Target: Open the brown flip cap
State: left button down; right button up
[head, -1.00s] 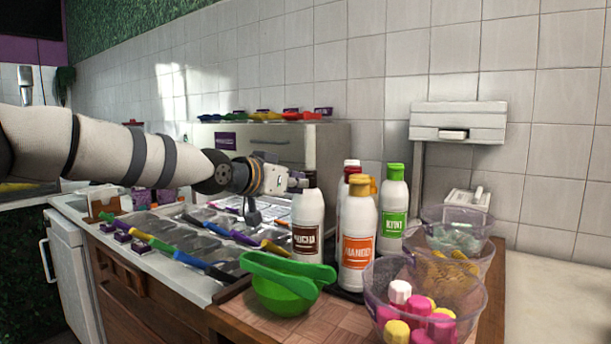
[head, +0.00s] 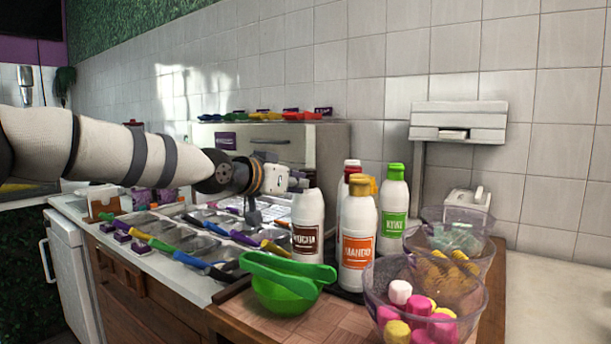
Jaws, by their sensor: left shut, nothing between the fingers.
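The white mocha bottle (head: 308,222) with a brown label stands upright on the counter. No brown cap shows clearly at its top; my gripper and the bottle's shoulder are there. My left gripper (head: 297,181) comes in from the left, its fingertips at the top of the mocha bottle. It is shut with nothing held. I cannot tell whether it touches the cap. My right gripper is not in view.
The mango bottle (head: 359,240) and kiwi bottle (head: 394,205) stand to the right, with other bottles behind. A green bowl with green tongs (head: 288,270) is in front. Clear bowls (head: 468,312) hold toppings at right. Topping trays with coloured handles lie at left.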

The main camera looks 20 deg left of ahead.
aim_at(312, 171)
pick_arm(q)
jog(key=shift+s+r, duration=0.1)
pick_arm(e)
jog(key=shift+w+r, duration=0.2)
pick_arm(q)
jog(key=shift+r, duration=1.45)
